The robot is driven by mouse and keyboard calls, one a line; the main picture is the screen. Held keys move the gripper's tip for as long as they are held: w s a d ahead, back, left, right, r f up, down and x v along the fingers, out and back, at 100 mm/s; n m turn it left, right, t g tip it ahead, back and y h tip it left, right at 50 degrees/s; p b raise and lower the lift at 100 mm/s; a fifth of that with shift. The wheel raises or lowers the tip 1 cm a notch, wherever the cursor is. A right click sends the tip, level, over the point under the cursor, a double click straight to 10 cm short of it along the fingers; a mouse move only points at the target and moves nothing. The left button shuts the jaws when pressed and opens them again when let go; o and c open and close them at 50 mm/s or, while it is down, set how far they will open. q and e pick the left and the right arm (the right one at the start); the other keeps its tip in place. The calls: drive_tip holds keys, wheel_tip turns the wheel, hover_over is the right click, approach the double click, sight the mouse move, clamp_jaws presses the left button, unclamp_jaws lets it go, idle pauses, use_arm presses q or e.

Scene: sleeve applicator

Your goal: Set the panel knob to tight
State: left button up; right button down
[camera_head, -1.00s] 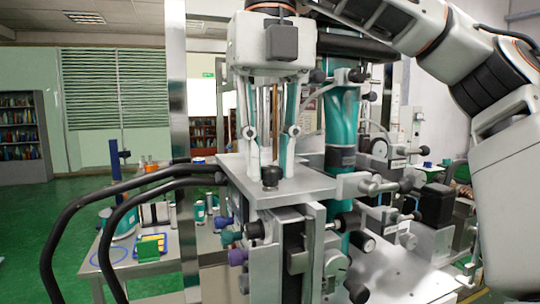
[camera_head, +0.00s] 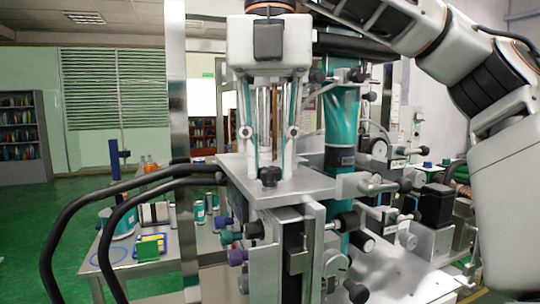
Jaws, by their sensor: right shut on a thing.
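The panel knob (camera_head: 270,177) is small, dark and lobed. It stands on the flat grey top plate (camera_head: 310,184) of the machine. My right gripper (camera_head: 270,166) comes straight down from above, with one finger on each side of the knob, and is shut on it. The knob's front shows between the fingertips; the exact contact is hard to see. I cannot read any tight mark or pointer here. My left gripper is not in view.
Black curved rails (camera_head: 110,213) reach out to the left of the machine. A teal cylinder (camera_head: 341,120) stands behind the plate at right. Small knobs and levers crowd the machine's front and right side. A side table (camera_head: 100,262) with small items stands at left.

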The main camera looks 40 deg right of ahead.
sight(270, 168)
drive_tip(key=c, duration=1.8)
unclamp_jaws()
drive_tip(key=shift+r, duration=3.75)
